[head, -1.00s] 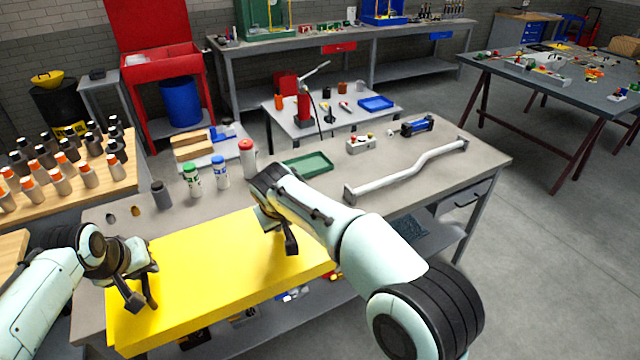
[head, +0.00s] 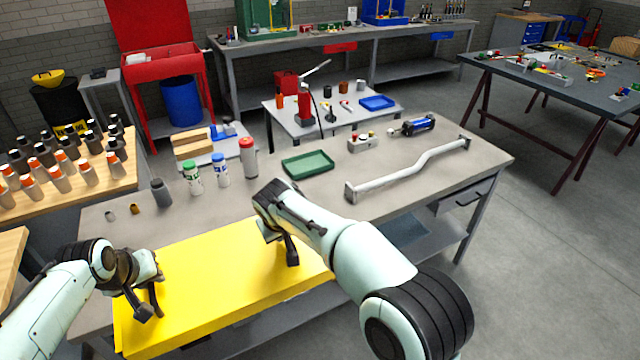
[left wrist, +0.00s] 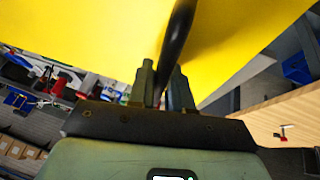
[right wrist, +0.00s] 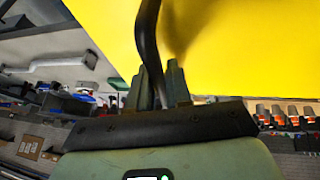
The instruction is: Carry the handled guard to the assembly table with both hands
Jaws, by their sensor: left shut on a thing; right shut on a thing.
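The handled guard (head: 215,290) is a flat yellow panel with black handles, level in front of me in the head view. My left gripper (head: 146,306) is shut on its left handle, a dark bar that shows in the left wrist view (left wrist: 181,30). My right gripper (head: 286,252) is shut on the other handle, which shows in the right wrist view (right wrist: 147,35). The guard overlaps the near left part of a grey-topped table (head: 400,205). I cannot tell whether they touch. Nothing names which table is the assembly table.
On the grey top are a bent pipe (head: 410,172), a green tray (head: 307,165), a blue cylinder part (head: 415,126) and several bottles (head: 192,178). A wooden table with bottles (head: 75,175) is at left. A dark table (head: 550,88) is at right. Floor at right is clear.

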